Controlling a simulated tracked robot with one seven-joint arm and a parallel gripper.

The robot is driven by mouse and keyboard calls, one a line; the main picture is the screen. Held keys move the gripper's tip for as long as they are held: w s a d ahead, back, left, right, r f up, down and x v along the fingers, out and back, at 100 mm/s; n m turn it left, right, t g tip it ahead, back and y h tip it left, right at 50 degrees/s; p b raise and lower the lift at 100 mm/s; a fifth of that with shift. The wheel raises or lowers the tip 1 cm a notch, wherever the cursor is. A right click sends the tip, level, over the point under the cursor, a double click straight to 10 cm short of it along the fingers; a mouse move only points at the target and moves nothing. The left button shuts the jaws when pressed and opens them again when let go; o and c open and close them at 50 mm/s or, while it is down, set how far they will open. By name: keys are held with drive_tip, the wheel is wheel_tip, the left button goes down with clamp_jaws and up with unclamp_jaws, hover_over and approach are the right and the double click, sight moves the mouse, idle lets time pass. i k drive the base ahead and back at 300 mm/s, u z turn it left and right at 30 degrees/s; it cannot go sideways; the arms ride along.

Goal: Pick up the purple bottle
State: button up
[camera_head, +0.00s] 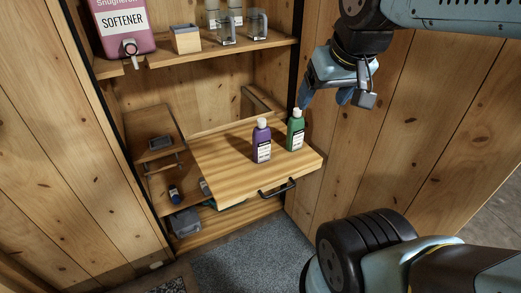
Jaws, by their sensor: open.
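The purple bottle (262,143) stands upright on a pulled-out wooden shelf board (225,163). It has a white cap and a pale label. A green bottle (296,130) with a white cap stands upright just to its right, close beside it. My gripper (326,98) hangs in the upper right of the view, pointing down, above and to the right of both bottles. It is open and holds nothing that I can see. It is apart from the purple bottle.
An upper shelf (210,52) holds a pink softener container (122,28), a small wooden box (186,39) and glass jars (228,27). The board has a dark handle (279,188) at its front. Small items lie on lower shelves at left. Plank walls flank the cabinet.

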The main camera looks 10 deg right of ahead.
sight(262, 134)
drive_tip(key=z, duration=0.95)
drive_tip(key=k, duration=0.7)
drive_tip(key=u, duration=0.3)
